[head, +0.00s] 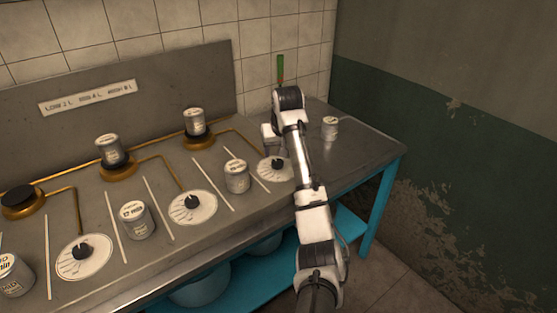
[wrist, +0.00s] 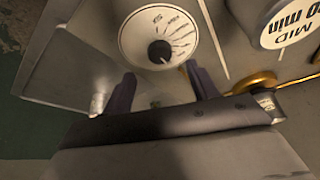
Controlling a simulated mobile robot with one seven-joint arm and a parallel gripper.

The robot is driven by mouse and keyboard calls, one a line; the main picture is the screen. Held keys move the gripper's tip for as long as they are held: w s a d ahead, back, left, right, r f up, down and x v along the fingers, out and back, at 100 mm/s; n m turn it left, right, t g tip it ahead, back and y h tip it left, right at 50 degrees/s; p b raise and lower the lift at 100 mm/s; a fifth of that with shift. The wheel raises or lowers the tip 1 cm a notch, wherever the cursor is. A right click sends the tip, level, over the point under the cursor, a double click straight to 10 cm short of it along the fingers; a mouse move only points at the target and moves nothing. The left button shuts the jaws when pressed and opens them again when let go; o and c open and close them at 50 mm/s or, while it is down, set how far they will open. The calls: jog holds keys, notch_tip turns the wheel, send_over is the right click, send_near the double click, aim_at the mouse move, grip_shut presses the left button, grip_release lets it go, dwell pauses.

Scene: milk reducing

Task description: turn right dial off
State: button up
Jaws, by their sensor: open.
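The right dial is a round white plate (head: 266,174) with a black knob (head: 278,164) at its centre, on the right part of the grey counter. In the wrist view the same white plate (wrist: 135,38) shows printed marks fanning out from its black knob (wrist: 159,52). My gripper (wrist: 159,72) is open and empty, its two dark fingers apart on either side of the knob's line. The fingertips appear apart from the knob, just short of it in the picture. In the head view my gripper (head: 268,143) hangs beside the dial, partly hidden by my arm.
A middle dial (head: 182,211) and a left dial (head: 72,268) lie further left. A labelled can (head: 237,177) stands close left of the right dial. Another can (head: 330,128) stands on the counter's clear right end. Burners with brass pipes run behind.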

jog(key=v, duration=0.7)
jog(key=shift+r+p, duration=0.35)
jog(key=shift+p, duration=0.1)
jog(key=shift+s, duration=0.15)
